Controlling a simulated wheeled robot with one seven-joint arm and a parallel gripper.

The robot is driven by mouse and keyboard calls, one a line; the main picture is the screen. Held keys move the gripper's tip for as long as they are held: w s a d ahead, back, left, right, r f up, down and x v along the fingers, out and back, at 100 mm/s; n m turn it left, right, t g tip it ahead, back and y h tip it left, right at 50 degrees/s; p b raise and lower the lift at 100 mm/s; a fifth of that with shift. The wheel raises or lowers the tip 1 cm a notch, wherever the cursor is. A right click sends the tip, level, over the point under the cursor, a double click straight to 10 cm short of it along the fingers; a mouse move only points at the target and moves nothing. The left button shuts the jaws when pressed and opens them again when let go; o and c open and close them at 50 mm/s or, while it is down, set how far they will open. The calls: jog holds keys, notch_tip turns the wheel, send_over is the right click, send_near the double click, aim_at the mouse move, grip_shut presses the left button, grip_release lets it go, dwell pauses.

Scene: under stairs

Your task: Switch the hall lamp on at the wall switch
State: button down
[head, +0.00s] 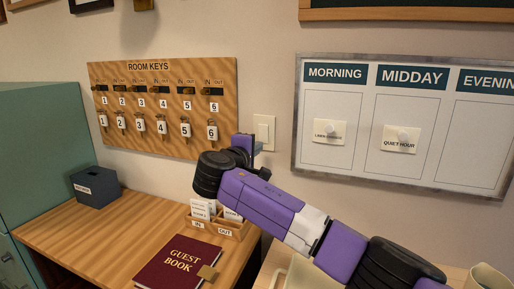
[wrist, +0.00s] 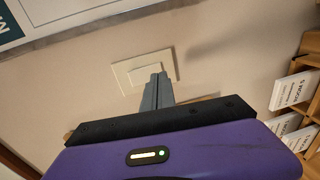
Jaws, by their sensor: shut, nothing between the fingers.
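The wall switch (head: 263,131) is a cream plate with a pale rocker, on the wall between the key board and the schedule board. It also shows in the wrist view (wrist: 130,70), straight past my fingertips. My gripper (wrist: 158,77) is shut and empty, its grey fingers pointing at the plate and covering part of it. In the head view my gripper (head: 256,146) is at the plate's lower edge, partly hidden by my wrist. I cannot tell whether the fingertips touch the switch. The hall lamp is not in view.
The room keys board (head: 165,140) hangs left of the switch, the schedule board (head: 345,160) right. Below are a wooden card holder (head: 230,231), a guest book (head: 180,264) and a dark box (head: 95,187) on the desk (head: 110,235). A cream mug (head: 487,278) stands lower right.

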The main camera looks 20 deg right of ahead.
jog(key=f+b+v, duration=0.2)
jog(key=v, duration=0.8)
jog(key=shift+f, duration=0.2)
